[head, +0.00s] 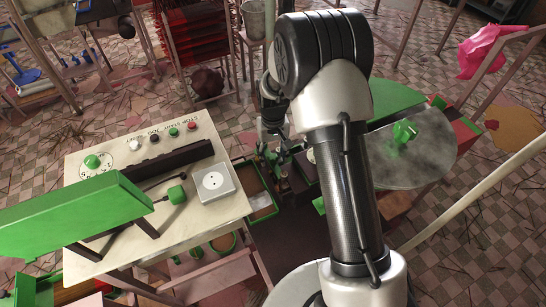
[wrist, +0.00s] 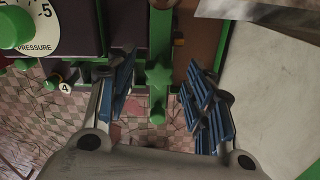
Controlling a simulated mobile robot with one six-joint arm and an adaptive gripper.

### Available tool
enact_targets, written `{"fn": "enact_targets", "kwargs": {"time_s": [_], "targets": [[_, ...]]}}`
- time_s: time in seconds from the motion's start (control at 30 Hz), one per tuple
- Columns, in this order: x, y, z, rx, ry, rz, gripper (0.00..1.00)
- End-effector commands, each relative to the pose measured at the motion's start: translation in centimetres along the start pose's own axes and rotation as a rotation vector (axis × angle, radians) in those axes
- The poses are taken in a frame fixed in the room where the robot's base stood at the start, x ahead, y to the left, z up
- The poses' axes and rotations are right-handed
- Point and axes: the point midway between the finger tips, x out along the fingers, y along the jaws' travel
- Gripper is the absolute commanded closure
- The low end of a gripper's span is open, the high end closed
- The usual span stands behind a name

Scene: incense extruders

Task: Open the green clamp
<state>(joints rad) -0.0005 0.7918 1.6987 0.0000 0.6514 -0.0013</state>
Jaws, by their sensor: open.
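In the wrist view, a green star-shaped knob (wrist: 158,75) stands in front of a green upright bar (wrist: 160,30); it looks like part of the green clamp. A small round green end (wrist: 157,117) shows just below it. My gripper (wrist: 164,88) is open, with one blue-padded finger on each side of the knob. I see clear gaps on both sides, and nothing is held. I cannot tell how deep the knob lies between the fingers. In the head view, my gripper (head: 280,152) is small and dark among the machine parts, and my arm hides much of that area.
In the wrist view, a green pressure knob (wrist: 14,27) is at upper left and a pale panel (wrist: 268,95) at right. In the head view, a control table (head: 135,245) with a green lever plate (head: 75,215) stands left. A round metal table (head: 425,165) stands right.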

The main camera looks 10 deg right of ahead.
Motion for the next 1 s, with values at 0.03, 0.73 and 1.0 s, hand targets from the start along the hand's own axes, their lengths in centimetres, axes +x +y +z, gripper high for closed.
{"fn": "enact_targets", "kwargs": {"time_s": [0.03, 0.73, 1.0], "targets": [[0.52, 0.0, 0.0, 0.0, 0.0, 0.0, 0.52], [1.12, 0.0, -0.01, 0.0, 0.0, 0.0, 0.72], [1.11, 0.0, -0.01, 0.0, 0.0, 0.0, 0.9]]}}
